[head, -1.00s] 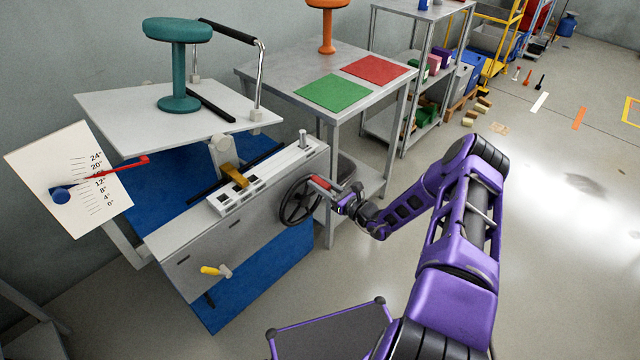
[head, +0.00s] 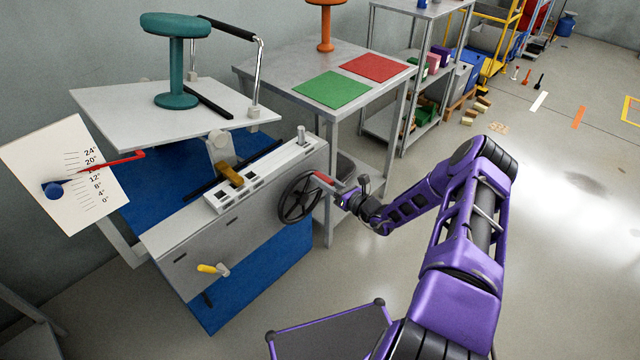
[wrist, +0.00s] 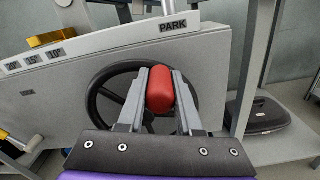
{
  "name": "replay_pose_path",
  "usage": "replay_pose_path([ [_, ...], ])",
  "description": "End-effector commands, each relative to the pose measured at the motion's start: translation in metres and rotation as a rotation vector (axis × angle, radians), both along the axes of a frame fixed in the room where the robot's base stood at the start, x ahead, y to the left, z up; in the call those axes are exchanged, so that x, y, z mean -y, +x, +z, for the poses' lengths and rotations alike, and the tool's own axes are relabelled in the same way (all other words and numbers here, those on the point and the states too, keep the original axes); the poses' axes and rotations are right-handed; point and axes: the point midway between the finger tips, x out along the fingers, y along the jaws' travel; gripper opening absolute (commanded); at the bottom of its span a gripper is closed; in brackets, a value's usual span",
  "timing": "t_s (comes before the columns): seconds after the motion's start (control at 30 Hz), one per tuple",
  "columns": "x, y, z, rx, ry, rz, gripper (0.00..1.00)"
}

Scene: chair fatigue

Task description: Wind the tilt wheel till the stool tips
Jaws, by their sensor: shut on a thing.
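The teal stool (head: 176,58) stands on its base on the grey tilting plate (head: 110,108); it has not fallen over. The black tilt wheel (head: 284,205) is on the right end of the grey machine body and also shows in the wrist view (wrist: 94,102). Its red handle (wrist: 160,92) is between my fingers. My gripper (head: 334,187) is shut on this handle, near the wheel's upper right. The white dial board (head: 80,212) has a red pointer (head: 125,160) lying between the 20 and 12 marks.
A black rail (head: 228,31) runs beside the stool. A brass piece (head: 231,175) sits on the machine's marked top strip. A yellow-handled lever (head: 210,268) is on its front. A table with green (head: 332,91) and red (head: 377,67) mats stands close behind. Floor to the right is open.

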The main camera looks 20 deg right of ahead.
Motion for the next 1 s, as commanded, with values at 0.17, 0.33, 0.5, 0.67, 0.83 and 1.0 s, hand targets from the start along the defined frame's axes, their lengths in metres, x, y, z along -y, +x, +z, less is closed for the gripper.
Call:
replay_pose_path([
  [0.17, 0.002, 0.000, -0.002, -0.013, 0.019, 0.000, 0.00],
  [0.33, 0.002, 0.000, -0.002, -0.013, 0.018, 0.000, 0.00],
  [0.5, 0.002, 0.000, -0.002, -0.013, 0.018, 0.000, 0.63],
  [0.67, 0.002, 0.000, -0.001, -0.012, 0.019, 0.000, 0.64],
  [0.83, 0.003, -0.001, -0.001, -0.012, 0.019, -0.001, 0.64],
  [1.0, 0.013, -0.017, -0.001, -0.013, 0.019, -0.003, 0.64],
])
